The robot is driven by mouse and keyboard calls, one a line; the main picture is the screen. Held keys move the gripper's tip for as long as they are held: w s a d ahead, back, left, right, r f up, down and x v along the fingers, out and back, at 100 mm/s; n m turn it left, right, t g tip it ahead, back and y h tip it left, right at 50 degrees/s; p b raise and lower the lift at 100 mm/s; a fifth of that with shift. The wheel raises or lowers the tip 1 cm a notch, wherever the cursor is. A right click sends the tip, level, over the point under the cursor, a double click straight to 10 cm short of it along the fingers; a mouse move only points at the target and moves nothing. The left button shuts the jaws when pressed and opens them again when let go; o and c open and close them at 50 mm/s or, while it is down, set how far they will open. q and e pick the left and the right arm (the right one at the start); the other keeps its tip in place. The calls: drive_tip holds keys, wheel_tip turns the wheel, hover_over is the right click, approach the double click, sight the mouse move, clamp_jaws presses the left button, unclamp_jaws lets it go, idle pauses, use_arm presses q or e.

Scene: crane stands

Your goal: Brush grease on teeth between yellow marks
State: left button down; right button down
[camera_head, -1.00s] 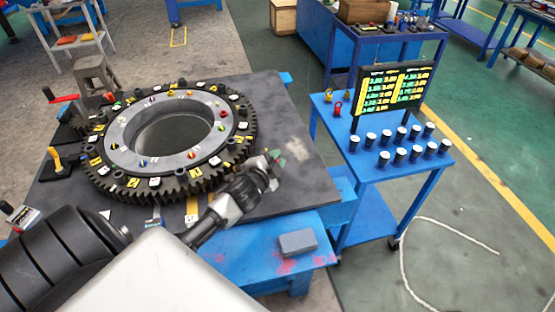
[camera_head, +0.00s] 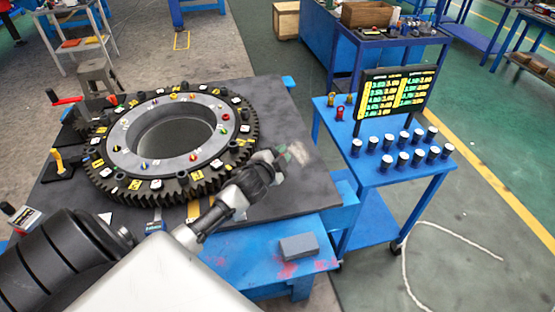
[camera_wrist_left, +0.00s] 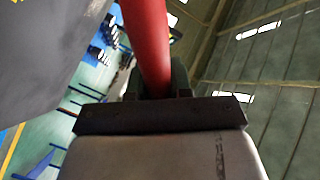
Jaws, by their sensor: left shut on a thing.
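A large dark ring gear (camera_head: 122,200) with teeth around its outer edge lies on a grey-topped table. Yellow and white labels ring its upper face; one yellow label (camera_head: 135,184) is near the front left. A pale blurred tip (camera_head: 299,153) shows beyond the fingers, likely the brush's bristles. My right gripper is not in view.
A grey block (camera_head: 298,246) sits on the blue ledge at the table's front. A blue cart (camera_head: 385,176) at right carries several dark, white-topped cans (camera_head: 388,162) and a display board (camera_head: 396,93). A white cable (camera_head: 405,262) lies on the floor.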

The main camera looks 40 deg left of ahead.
use_arm(q)
drive_tip(key=shift+r+b+x, duration=0.65)
drive_tip(key=shift+b+x, duration=0.4)
drive_tip(key=shift+x, duration=2.95)
drive_tip(key=p+v, duration=0.1)
drive_tip(key=v, duration=0.2)
drive_tip(key=f+p+v, duration=0.1)
drive_tip(key=v, duration=0.2)
drive_tip(key=p+v, duration=0.2)
drive_tip(key=v, duration=0.1)
drive_tip(key=shift+d+f, duration=0.25)
drive_tip(key=shift+d, duration=0.1)
drive_tip(key=shift+p+v, duration=0.4)
drive_tip(key=shift+v, duration=0.8)
drive_tip(key=shift+f, duration=0.2)
drive_tip(key=shift+d, duration=0.15)
